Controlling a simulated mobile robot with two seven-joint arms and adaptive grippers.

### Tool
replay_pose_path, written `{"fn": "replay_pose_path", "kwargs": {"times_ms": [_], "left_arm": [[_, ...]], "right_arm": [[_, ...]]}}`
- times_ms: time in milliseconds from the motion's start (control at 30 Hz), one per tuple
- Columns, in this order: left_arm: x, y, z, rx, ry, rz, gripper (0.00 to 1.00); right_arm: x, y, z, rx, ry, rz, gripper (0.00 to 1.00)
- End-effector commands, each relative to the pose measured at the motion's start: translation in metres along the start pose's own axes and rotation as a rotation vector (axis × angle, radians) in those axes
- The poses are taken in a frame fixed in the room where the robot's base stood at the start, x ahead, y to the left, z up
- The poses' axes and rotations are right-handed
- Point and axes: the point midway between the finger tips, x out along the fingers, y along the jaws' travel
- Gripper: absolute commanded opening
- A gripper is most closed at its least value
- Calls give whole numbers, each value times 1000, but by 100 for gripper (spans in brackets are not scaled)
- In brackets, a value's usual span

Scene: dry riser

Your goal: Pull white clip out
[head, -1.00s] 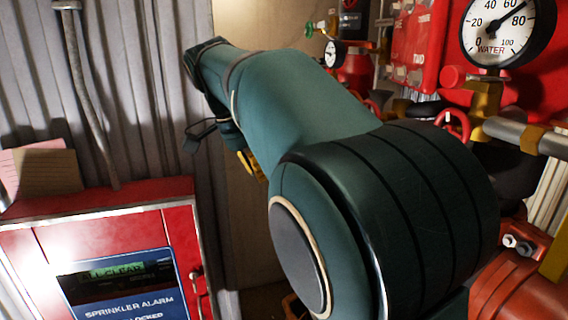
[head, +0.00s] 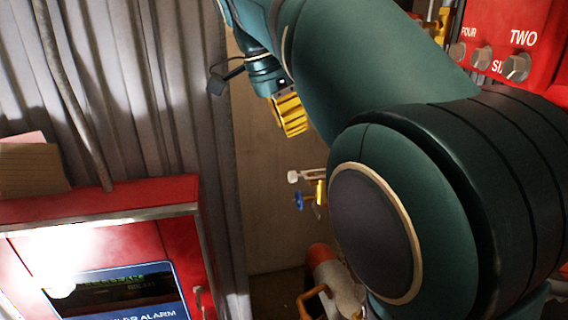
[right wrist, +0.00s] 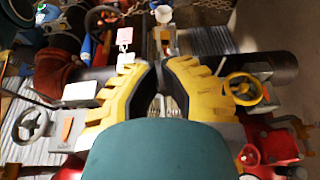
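My right gripper (head: 290,115) has yellow fingers and hangs left of centre in the head view, below my green arm. In the right wrist view its fingertips (right wrist: 160,68) almost meet, with a thin gap and nothing clearly held. No clip is plainly recognisable. A small white piece (right wrist: 125,58) hangs under a pink tag (right wrist: 124,36) beyond the left finger, and another small white part (right wrist: 163,14) is at the top; I cannot tell if either is the clip. In the head view a white-ended fitting (head: 294,177) shows below the gripper. My left gripper is not in view.
A red sprinkler alarm cabinet (head: 105,215) stands at left. A red numbered panel (head: 520,60) is at upper right. The wrist view shows a horizontal dark pipe (right wrist: 275,68), a yellow handwheel (right wrist: 243,88) at right and a grey handwheel (right wrist: 31,124) at left.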

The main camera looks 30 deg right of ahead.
Motion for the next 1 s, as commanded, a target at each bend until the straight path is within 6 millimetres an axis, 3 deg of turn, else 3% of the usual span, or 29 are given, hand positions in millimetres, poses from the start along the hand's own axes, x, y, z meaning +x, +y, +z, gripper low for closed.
{"fn": "replay_pose_path", "kwargs": {"times_ms": [167,600,800,1000], "left_arm": [[0,0,0,0,1,0,47],[0,0,0,1,0,0,47],[-1,1,0,1,0,0,47],[-1,1,0,1,0,0,47]], "right_arm": [[12,0,0,-1,0,2,0],[81,0,0,-2,-1,3,0],[97,0,0,-1,-1,1,0],[100,0,0,0,0,0,0]]}}
